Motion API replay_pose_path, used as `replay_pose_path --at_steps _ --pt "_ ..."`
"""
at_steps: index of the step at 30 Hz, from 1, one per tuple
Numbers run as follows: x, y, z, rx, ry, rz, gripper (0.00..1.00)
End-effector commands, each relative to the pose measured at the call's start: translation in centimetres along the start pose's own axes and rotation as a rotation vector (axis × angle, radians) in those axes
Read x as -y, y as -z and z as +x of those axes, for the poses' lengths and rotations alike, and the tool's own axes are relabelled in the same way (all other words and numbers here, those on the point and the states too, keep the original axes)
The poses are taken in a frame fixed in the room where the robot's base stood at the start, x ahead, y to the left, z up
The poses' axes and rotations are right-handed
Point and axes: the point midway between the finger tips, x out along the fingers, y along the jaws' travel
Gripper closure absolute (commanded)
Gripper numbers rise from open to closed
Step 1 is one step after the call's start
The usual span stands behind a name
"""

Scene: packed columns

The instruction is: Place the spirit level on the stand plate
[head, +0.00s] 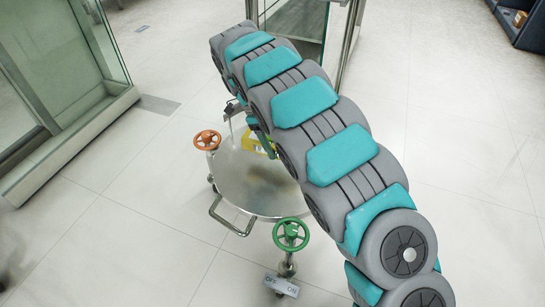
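The stand plate (240,187) is a round, shiny metal disc in the middle of the head view, with a dark reflection on it. A yellow object (252,144), perhaps the spirit level, shows at the plate's far edge. My arm covers part of it, and I cannot tell whether it touches the plate. My grey and teal arm arches from the lower right to the top and hides the plate's right side. Small grey metal parts show beside the arm above the plate's far edge. I cannot make out my gripper's fingers or whether they hold anything.
An orange handwheel (207,140) stands at the plate's left, and a green handwheel (291,234) at its front with an OFF/ON sign (282,286). A metal handle (228,222) sticks out front left. Glass cabinets (70,90) stand left and behind. The right floor is clear.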

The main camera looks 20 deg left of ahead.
Motion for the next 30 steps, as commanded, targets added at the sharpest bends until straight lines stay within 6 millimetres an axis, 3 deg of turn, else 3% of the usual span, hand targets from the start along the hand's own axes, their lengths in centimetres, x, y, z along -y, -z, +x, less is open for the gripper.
replay_pose_path --at_steps 13,24,25,30 --pt "-0.1 -2.1 5.2 -0.002 -0.003 -0.001 1.0" --pt "0.0 -2.4 5.7 0.001 0.0 0.0 1.0" --pt "0.0 -2.3 5.6 0.001 0.0 0.0 0.34" --pt "0.0 -2.3 5.6 0.001 0.0 0.0 0.15"
